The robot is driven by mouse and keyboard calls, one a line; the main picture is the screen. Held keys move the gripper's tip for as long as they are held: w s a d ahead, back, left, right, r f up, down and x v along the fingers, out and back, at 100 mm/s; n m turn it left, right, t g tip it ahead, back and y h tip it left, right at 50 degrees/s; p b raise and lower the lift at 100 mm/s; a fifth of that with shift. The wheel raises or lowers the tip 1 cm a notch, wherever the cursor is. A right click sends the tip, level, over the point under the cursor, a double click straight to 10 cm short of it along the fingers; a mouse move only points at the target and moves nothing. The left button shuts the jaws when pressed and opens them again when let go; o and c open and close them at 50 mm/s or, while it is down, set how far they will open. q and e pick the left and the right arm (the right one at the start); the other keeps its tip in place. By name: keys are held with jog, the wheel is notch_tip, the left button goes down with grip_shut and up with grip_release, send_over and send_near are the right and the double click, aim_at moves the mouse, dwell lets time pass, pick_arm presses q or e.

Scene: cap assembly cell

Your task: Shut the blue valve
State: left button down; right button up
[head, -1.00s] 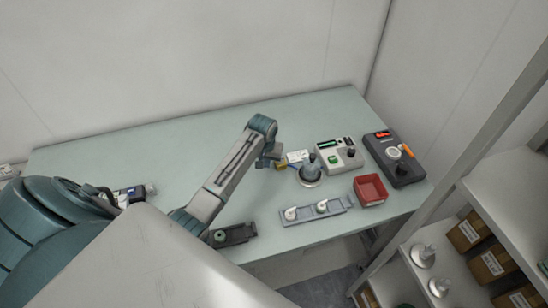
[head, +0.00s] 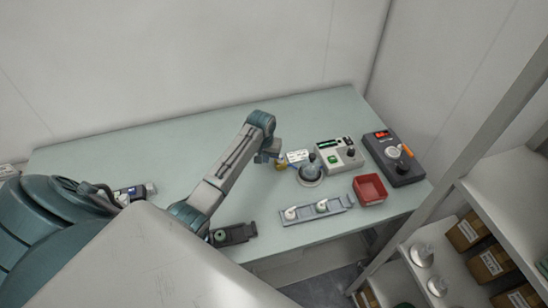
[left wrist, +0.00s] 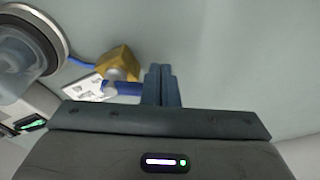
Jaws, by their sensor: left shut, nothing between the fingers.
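The valve has a yellow body (left wrist: 118,62) with a pale round part on it. It stands on the table next to a white label card in the left wrist view, and its yellow also shows in the head view (head: 281,163). A blue bar (left wrist: 124,88) runs right from it towards my fingers, partly hidden by them. A thin blue line leads left from the body. I cannot tell whether the valve is open or shut. My left gripper (left wrist: 161,84) is shut and empty, just right of the valve; it also shows in the head view (head: 268,156). My right gripper is out of view.
A glass dome on a round base (head: 311,171) stands close right of the valve. Behind are a pale device (head: 337,153) and a dark device (head: 408,172). A red bin (head: 370,188) and a grey rack (head: 307,213) lie nearer. The table's back left is clear.

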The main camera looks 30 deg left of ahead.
pick_arm(q)
jog(key=shift+w+a, duration=0.1)
jog(key=shift+w, duration=0.05)
jog(key=shift+w+a, duration=0.2)
jog(key=shift+w, duration=0.3)
dwell(0.4)
jog(key=shift+w+a, duration=0.2)
jog(key=shift+w, duration=0.2)
jog(key=shift+w, duration=0.6)
